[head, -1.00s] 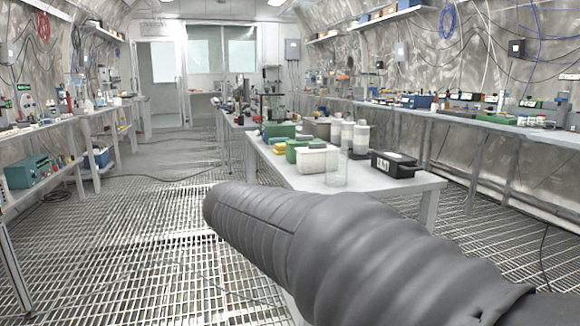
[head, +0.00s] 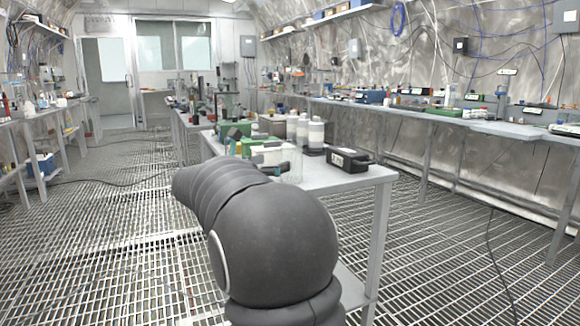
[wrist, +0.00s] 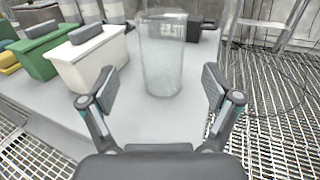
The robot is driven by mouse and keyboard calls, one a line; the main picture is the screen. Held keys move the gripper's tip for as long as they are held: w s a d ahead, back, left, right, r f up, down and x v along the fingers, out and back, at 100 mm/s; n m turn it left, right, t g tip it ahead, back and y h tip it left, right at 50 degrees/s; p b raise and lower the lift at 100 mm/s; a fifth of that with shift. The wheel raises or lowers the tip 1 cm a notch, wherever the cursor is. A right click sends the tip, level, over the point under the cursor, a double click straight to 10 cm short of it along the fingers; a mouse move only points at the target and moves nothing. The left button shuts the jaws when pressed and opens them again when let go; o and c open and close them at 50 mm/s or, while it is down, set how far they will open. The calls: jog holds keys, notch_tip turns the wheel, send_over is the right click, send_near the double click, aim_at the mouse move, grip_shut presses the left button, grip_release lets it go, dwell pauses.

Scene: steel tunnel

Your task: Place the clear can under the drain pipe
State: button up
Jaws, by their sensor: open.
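The clear can (wrist: 162,70) is a tall transparent cylinder standing upright on the light table (wrist: 150,118), ahead of my gripper. My gripper (wrist: 158,90) is open and empty in the wrist view, its two fingers spread to either side of the view with the can between and beyond them. In the head view the clear can (head: 293,165) shows faintly at the table's near part, partly behind my arm and gripper. I cannot make out a drain pipe for certain in either view.
A white box (wrist: 92,58) and a green box (wrist: 45,55) stand left of the can. A black case (head: 348,160) sits right of it, with white bottles (head: 316,134) behind. The table edge drops to open grating (head: 450,240). Side benches (head: 470,124) run along the walls.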

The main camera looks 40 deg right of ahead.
aim_at(292, 143)
jog(key=shift+w+d, duration=0.2)
jog(key=shift+d, duration=1.65)
jog(key=shift+w+d, duration=0.2)
jog(key=shift+d, duration=1.65)
jog(key=c, duration=1.4)
notch_tip(292, 143, up, 4)
jog(key=shift+r+p, duration=0.1)
jog(key=shift+p, duration=0.35)
jog(key=s+d+r, duration=0.1)
jog(key=s+r, duration=0.1)
jog(key=s, duration=0.1)
jog(key=s+d+r, duration=0.2)
jog(key=s, duration=0.2)
jog(key=s+d+r, duration=0.2)
jog(key=s, duration=0.1)
jog(key=shift+s+d+r, duration=0.15)
jog(key=shift+r, duration=0.2)
